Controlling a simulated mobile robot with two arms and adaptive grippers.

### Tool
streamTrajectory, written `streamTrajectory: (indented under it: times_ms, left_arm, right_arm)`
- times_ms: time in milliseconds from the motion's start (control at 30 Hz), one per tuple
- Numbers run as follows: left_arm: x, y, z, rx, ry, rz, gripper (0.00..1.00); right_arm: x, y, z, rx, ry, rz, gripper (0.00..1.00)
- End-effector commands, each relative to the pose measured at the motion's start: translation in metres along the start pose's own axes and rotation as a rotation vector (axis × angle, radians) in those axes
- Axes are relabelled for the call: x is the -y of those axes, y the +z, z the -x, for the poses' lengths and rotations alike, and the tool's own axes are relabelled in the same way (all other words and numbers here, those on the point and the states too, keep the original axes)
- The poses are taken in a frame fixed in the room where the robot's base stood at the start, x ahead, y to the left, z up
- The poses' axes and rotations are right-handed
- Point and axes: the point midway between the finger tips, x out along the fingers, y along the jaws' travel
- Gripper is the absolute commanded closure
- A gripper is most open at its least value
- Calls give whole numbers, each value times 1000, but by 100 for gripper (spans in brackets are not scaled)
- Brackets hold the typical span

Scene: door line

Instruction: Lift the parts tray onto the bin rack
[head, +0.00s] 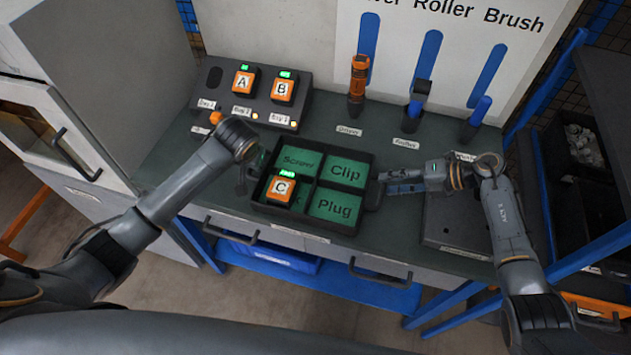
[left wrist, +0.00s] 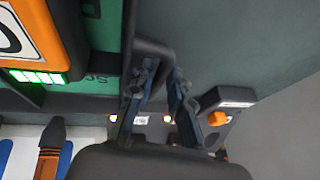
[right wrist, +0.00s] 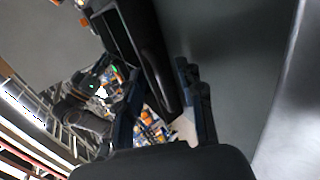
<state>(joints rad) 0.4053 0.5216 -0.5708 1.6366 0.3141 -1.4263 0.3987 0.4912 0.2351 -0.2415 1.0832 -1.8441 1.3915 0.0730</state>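The black parts tray (head: 309,225) sits flat on the bench. Its green compartments read Screw, Clip and Plug; an orange block marked C (head: 281,190) lies in the near-left one, covering part of its label. My left gripper (head: 250,165) is at the tray's left handle. In the left wrist view its fingers (left wrist: 162,75) close in on both sides of the dark handle. My right gripper (head: 383,184) is at the right handle; in the right wrist view its wider-spread fingers (right wrist: 162,75) stand either side of it. The blue-framed bin rack (head: 546,190) stands at right.
A charger dock (head: 222,105) with orange blocks A and B stands behind the tray. Several tools (head: 357,85) stand at the back before a labelled board. A dark flat case (head: 455,225) lies right of the tray. A grey cabinet (head: 95,75) is at left.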

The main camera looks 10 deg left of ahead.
Motion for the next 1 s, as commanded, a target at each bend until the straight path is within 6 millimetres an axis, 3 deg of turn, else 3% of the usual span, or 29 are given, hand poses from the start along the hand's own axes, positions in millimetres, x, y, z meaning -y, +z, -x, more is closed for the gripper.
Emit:
streamTrajectory:
  times_ms: [200, 467, 567, 667, 1000]
  left_arm:
    - [0, 0, -13, 0, 0, 0, 81]
    - [0, 0, -14, 0, 0, 0, 81]
    - [0, 0, -14, 0, 0, 0, 98]
    - [0, 0, -14, 0, 0, 0, 100]
    - [0, 0, -14, 0, 0, 0, 100]
  right_arm:
    - [-1, 0, -13, 1, 1, 1, 62]
    - [0, 0, -14, 1, 0, 1, 62]
    - [0, 0, -14, 1, 0, 1, 78]
    - [0, 0, -14, 1, 0, 1, 99]
    - [0, 0, -13, 1, -1, 1, 100]
